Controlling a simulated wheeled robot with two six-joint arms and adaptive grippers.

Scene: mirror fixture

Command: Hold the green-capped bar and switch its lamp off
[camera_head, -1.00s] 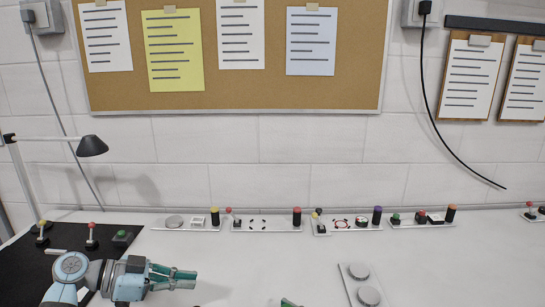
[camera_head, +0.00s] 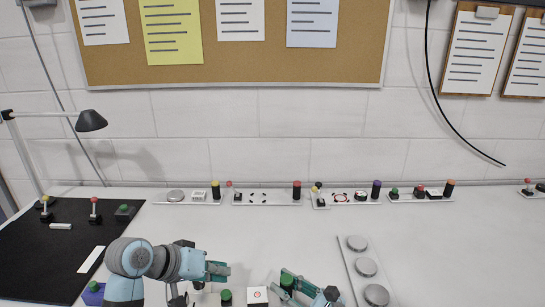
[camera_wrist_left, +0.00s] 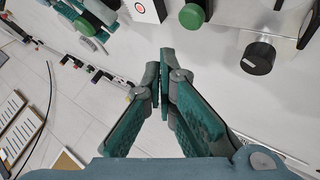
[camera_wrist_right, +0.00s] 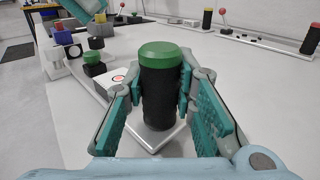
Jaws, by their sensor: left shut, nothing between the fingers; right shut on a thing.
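The green-capped bar is a black upright cylinder (camera_wrist_right: 160,92) on a pale base plate, between the fingers of my right gripper (camera_wrist_right: 160,88). Its green cap (camera_head: 287,278) also shows in the head view, where my right gripper (camera_head: 300,287) comes in from the lower right. My right gripper is shut on the bar. On the bar's left are a white block with a red ring (camera_head: 257,296) and a green button on a black base (camera_head: 226,296). I cannot tell which part is the lamp or whether it is lit. My left gripper (camera_head: 220,271) is shut and empty, above and left of these.
A plate with several grey discs (camera_head: 366,267) lies to the right. A row of plates with bars and levers (camera_head: 268,197) stands along the wall. A black mat (camera_head: 45,255) with small controls and a desk lamp (camera_head: 90,121) is at the left. The table's middle is clear.

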